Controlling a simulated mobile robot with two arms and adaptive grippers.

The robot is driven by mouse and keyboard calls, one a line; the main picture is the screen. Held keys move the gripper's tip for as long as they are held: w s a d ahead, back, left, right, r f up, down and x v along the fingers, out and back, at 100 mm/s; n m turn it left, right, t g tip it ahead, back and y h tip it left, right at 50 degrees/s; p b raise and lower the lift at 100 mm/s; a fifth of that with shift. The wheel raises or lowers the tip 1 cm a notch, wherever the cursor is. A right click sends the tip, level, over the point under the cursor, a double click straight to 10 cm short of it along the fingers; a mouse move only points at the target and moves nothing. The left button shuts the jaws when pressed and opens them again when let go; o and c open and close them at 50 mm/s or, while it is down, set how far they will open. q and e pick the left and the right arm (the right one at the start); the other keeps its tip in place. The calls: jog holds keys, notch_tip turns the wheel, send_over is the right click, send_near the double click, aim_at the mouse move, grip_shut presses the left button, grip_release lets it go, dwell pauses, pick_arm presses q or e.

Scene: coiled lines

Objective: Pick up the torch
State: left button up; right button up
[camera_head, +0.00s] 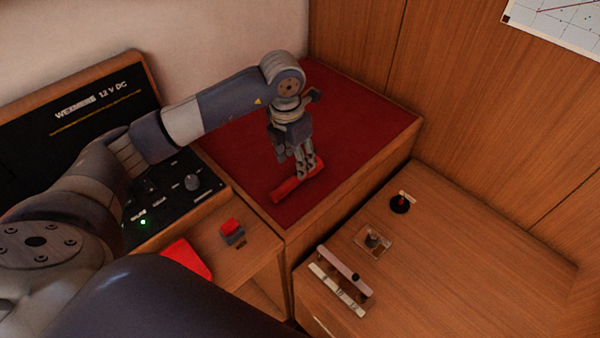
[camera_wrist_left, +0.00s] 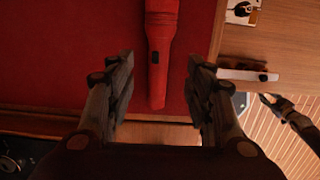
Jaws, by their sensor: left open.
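The torch (camera_head: 288,188) is a red cylinder with a wider head. It lies on a dark red mat (camera_head: 345,115) on a raised wooden cabinet top, close to its front edge. In the left wrist view the torch (camera_wrist_left: 158,50) lies lengthwise between the two fingers, with a dark switch on its side. My left gripper (camera_head: 306,172) is open and points down over the torch; its fingers hide part of the torch's middle. In the left wrist view the left gripper (camera_wrist_left: 160,90) has a finger on each side, with gaps to the torch.
A black 12 V DC panel (camera_head: 75,115) with knobs and a green light stands at the left. A red switch (camera_head: 231,227) and a red object (camera_head: 186,258) sit below the mat. A lower wooden top at the right bears a black knob (camera_head: 400,204) and a pale rail (camera_head: 338,290).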

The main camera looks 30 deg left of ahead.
aim_at(296, 176)
pick_arm(q)
jog(key=shift+f, duration=0.65)
jog(key=shift+f+p, duration=0.4)
jog(key=shift+p, duration=0.1)
notch_tip(296, 176, down, 4)
jog(key=shift+a+r+p, duration=0.1)
jog(key=shift+r+p, duration=0.15)
jog(key=shift+p, duration=0.55)
jog(key=shift+f, duration=0.45)
jog(key=shift+w, duration=0.1)
grip_shut()
